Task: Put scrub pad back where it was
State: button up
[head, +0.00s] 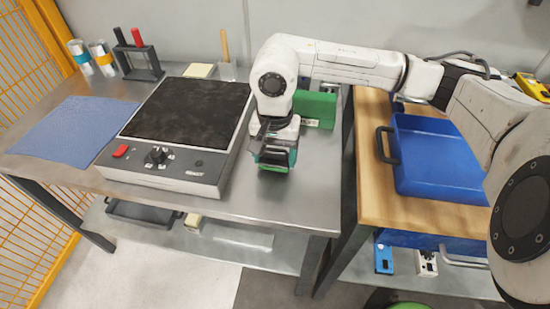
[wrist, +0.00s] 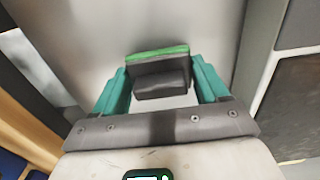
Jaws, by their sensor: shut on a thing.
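The scrub pad, a dark block with a green layer along its top edge, sits between the teal fingers of my gripper in the wrist view (wrist: 160,78). My gripper (head: 276,158) is shut on it and points down over the steel table (head: 260,203), near its front and just right of the hot plate. In the head view the pad is mostly hidden by the fingers. I cannot tell whether the pad touches the table top.
The hot plate (head: 190,108) with a dark top stands left of my gripper. A green box (head: 318,108) is close behind it. A blue mat (head: 72,128) lies at the left. A blue tray (head: 435,155) sits on the wooden table to the right.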

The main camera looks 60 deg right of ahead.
aim_at(275, 151)
jog(key=shift+f, duration=0.8)
jog(key=shift+f+b, duration=0.2)
jog(key=shift+b, duration=0.1)
jog(key=o, duration=1)
jog(key=shift+r, duration=0.1)
jog(key=shift+r, duration=0.1)
notch_tip(275, 151, up, 12)
jog(key=shift+r+p, duration=0.1)
jog(key=shift+p, duration=0.45)
